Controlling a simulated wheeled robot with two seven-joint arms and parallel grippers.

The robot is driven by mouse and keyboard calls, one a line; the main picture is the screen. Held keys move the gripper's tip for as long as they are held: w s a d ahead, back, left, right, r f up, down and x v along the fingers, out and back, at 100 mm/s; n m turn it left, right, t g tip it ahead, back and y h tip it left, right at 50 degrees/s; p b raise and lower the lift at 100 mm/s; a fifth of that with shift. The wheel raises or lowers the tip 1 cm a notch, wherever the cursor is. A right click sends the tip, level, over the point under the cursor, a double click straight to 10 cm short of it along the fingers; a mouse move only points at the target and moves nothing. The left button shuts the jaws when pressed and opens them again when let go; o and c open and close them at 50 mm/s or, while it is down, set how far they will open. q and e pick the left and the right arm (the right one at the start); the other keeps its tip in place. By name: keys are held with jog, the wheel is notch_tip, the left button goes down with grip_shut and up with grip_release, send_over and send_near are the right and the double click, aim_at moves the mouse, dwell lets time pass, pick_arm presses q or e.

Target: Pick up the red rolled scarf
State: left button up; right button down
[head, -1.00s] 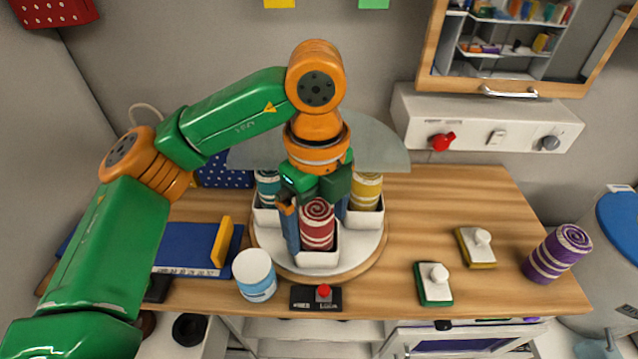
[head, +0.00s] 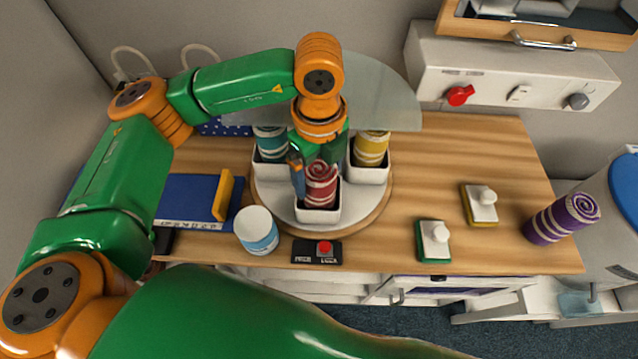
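The red rolled scarf (head: 321,187), with a pale spiral end, stands upright in the front white bin (head: 318,215) of the round turntable (head: 361,216). My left gripper (head: 316,177) points down over this bin. One blue finger is close along the scarf's left side. The other finger is mostly hidden, so I cannot tell whether the fingers press on the scarf. The scarf's lower part is hidden inside the bin. My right gripper is not in view.
A teal roll (head: 270,141) and a yellow roll (head: 371,148) stand in neighbouring bins. A translucent panel (head: 385,95) rises behind. A white-blue jar (head: 257,231) and red-button box (head: 317,252) sit in front. A purple roll (head: 562,219) lies at right.

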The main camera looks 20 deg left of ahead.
pick_arm(q)
jog(key=shift+s+r, duration=0.1)
jog(key=c, duration=0.7)
grip_shut()
